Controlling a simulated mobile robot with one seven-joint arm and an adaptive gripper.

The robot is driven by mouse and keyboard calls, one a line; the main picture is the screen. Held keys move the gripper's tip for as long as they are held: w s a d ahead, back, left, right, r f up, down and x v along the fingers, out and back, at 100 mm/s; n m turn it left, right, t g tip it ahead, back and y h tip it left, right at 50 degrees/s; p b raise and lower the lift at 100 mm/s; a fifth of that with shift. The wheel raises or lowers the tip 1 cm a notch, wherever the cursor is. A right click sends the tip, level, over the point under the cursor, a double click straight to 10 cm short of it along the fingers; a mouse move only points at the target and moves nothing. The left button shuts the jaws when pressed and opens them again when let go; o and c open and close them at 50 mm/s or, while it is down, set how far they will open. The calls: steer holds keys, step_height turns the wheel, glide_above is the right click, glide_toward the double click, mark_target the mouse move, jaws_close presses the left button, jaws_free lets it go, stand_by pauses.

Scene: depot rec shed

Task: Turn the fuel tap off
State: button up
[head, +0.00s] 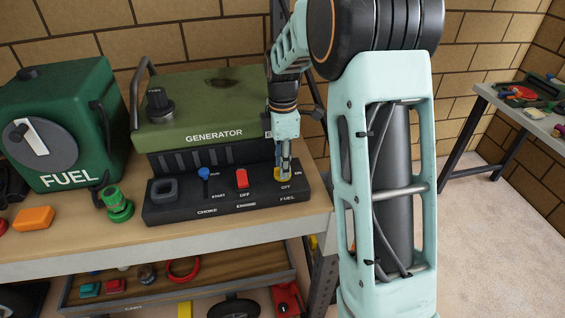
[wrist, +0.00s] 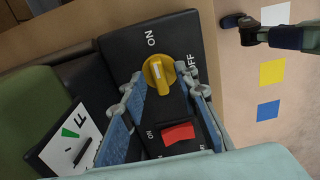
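The fuel tap is a yellow knob (head: 280,177) at the right end of the generator's black control panel (head: 222,206), with ON to its right and OFF in front of it. In the wrist view the yellow tap (wrist: 160,74) has a raised grip with a white mark turned toward ON; OFF is printed to its right. My gripper (head: 285,163) points down over the tap and partly hides it in the head view. In the wrist view my gripper (wrist: 165,82) is open, its blue-padded fingers on either side of the tap with gaps visible.
A red engine switch (head: 241,178) and a blue choke lever (head: 204,175) sit left of the tap on the same panel. The green generator (head: 205,112) stands behind. A green fuel can (head: 85,150) stands at the left on the wooden bench (head: 190,238).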

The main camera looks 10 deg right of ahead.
jaws_close()
steer(key=shift+m, duration=0.3)
steer(key=m, duration=0.6)
steer(key=shift+b, duration=0.35)
steer(key=m, duration=0.5)
steer(key=shift+r+m, duration=0.1)
steer(key=shift+m, duration=0.3)
steer(key=m, duration=0.5)
steer(key=shift+w, duration=0.1)
steer(key=shift+m, duration=0.4)
